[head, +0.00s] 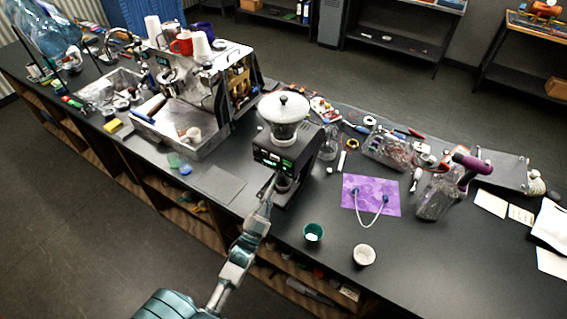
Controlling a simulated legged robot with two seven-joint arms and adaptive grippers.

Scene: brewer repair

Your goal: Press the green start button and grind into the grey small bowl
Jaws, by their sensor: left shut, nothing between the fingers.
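The grinder (297,148) stands on the dark counter near the middle of the head view, with a pale lidded hopper (284,115) on top. Its front panel (272,161) shows small green lit marks; I cannot tell which one is the start button. My left gripper (271,184) is shut and empty, just below the panel at the grinder's front; I cannot tell whether it touches. A small greyish round shape (284,183) beside my fingertips, under the panel, may be the grey small bowl; it is partly hidden. My right gripper is out of view.
An espresso machine (185,100) stands left of the grinder. A green cup (313,233) and a white cup (364,255) stand near the counter's front edge. A purple mat (371,195) and a purple-handled clear container (436,195) are to the right. A grey mat (220,184) lies left.

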